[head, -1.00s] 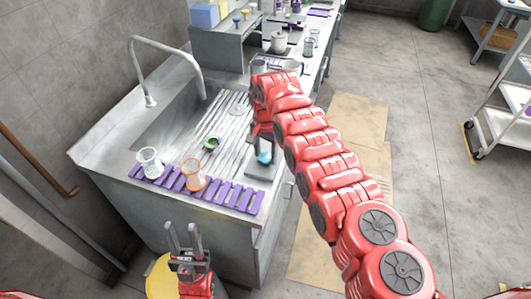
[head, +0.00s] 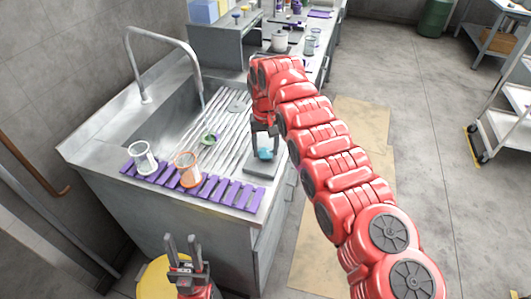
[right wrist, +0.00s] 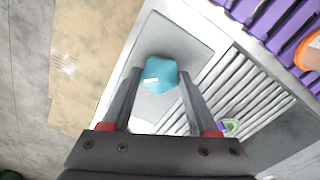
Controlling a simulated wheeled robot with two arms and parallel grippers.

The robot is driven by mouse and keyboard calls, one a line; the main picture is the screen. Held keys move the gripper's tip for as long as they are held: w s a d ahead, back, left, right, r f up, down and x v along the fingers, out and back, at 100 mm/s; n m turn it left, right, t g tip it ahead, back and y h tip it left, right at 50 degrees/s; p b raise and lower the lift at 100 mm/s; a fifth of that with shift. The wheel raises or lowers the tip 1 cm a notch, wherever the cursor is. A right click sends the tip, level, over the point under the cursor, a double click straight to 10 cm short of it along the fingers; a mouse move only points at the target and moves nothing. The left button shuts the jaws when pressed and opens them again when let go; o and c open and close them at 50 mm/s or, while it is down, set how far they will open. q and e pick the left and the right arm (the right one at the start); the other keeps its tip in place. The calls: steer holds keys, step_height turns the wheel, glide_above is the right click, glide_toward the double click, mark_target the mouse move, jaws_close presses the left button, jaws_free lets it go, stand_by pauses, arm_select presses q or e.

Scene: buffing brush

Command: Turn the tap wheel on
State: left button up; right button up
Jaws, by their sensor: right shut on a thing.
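The tap wheel (head: 265,154) is a small blue knob on a grey plate (head: 262,171) at the right edge of the steel sink counter. In the right wrist view the wheel (right wrist: 161,75) shows as a faceted blue shape between the fingertips. My right gripper (head: 264,146) points down over the plate, its fingers shut on the wheel's two sides. The curved metal tap (head: 160,38) stands at the back left over the sink basin. I cannot tell whether water runs from it. My left gripper (head: 183,241) is open and empty, in front of the counter.
A purple slatted rack (head: 195,188) lies along the counter's front edge. A clear beaker (head: 142,158) and an orange-rimmed beaker (head: 188,170) stand at it. A small green item (head: 209,138) is on the drainboard. A yellow bin (head: 154,278) is beside my left gripper.

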steer(key=n, duration=0.4)
steer(key=shift+n, duration=0.3)
steer(key=n, duration=0.5)
steer(key=shift+n, duration=0.3)
steer(key=o, duration=1.4)
steer(key=shift+c, duration=0.2)
